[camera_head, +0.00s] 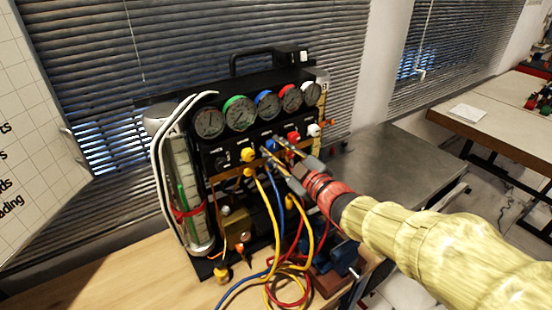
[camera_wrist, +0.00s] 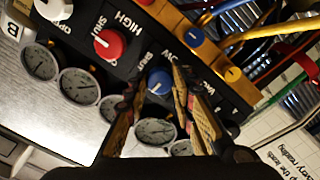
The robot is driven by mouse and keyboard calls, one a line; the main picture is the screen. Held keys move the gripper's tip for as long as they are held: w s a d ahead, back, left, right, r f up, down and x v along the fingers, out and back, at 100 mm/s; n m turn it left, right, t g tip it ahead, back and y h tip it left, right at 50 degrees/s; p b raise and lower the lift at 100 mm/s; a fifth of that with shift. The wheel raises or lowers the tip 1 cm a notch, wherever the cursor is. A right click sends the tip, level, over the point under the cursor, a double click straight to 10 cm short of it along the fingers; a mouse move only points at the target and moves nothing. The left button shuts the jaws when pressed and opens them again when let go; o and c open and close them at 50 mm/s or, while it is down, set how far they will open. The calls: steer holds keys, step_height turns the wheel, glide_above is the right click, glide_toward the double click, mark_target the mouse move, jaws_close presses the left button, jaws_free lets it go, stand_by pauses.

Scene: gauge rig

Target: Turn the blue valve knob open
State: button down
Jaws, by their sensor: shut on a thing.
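The blue valve knob (camera_wrist: 159,82) sits on the black panel of the gauge rig and shows between my two fingers in the wrist view. My gripper (camera_wrist: 161,68) is shut on this knob, one finger on each side of it. In the head view my gripper (camera_head: 277,148) reaches in from the right to the knob row, and the blue knob (camera_head: 270,145) is partly hidden by the fingers. The knob's exact turn angle is hard to tell.
A red knob (camera_head: 293,136) and a white knob (camera_head: 314,130) are to the right, a yellow knob (camera_head: 248,155) to the left. Several gauges (camera_head: 238,112) stand above. Yellow, blue and red hoses (camera_head: 266,205) hang below. A grey table (camera_head: 385,150) lies to the right.

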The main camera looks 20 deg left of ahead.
steer(key=shift+n+b, duration=0.45)
steer(key=shift+n, duration=0.05)
steer(key=c, duration=1.5)
jaws_free()
steer(key=shift+d, duration=0.1)
steer(key=v, duration=1.1)
steer(key=shift+s+d, duration=0.25)
steer(key=shift+s, duration=0.05)
